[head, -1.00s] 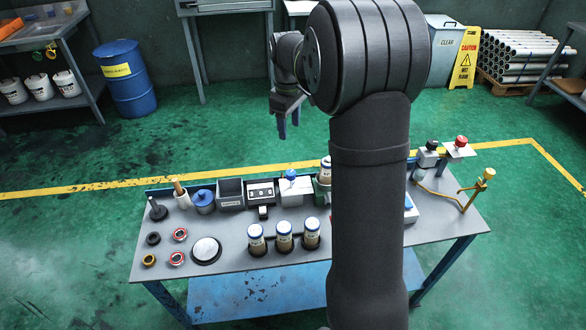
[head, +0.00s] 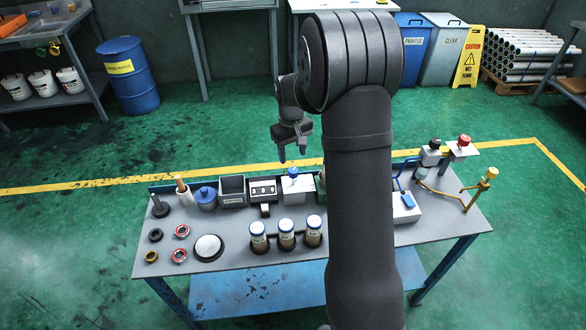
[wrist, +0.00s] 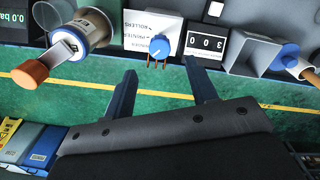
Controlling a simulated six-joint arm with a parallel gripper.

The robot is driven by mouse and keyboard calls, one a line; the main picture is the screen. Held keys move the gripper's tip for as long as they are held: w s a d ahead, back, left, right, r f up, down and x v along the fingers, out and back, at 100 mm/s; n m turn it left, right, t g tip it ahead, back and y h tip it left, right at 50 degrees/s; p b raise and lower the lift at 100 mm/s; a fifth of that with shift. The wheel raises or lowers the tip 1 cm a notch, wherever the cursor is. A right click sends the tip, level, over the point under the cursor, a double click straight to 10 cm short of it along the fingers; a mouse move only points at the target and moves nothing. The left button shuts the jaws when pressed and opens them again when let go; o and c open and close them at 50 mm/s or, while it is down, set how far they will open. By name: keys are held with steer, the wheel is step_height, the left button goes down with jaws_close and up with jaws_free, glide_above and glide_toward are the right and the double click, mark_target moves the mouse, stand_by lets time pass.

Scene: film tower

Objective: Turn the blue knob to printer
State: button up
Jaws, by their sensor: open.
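The blue knob (head: 293,173) sits on a white box (head: 294,192) at the back of the workbench. In the wrist view the knob (wrist: 160,47) shows on the white panel (wrist: 145,22), upside down, with the printed words PRINTER and ROLLERS beside it. A pale pointer mark shows on the knob, but I cannot tell surely which word it points to. My gripper (head: 291,155) is open and empty, above and apart from the knob. In the wrist view the knob lies beyond and between the two fingers of my gripper (wrist: 163,80).
A counter box (wrist: 206,42) and a grey bin (head: 233,190) stand beside the knob's box. A capped jar with an orange-ended part (wrist: 75,42) stands on its other side. Several blue-capped jars (head: 286,235) stand in front. My arm hides part of the bench.

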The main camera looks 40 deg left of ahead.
mark_target(293, 169)
step_height(293, 169, down, 8)
steer(key=shift+w+r, duration=0.1)
steer(key=shift+r, duration=0.15)
steer(key=c, duration=1)
steer(key=shift+o, duration=0.2)
steer(key=shift+m, duration=0.4)
steer(key=m, duration=0.3)
steer(key=shift+m, duration=2)
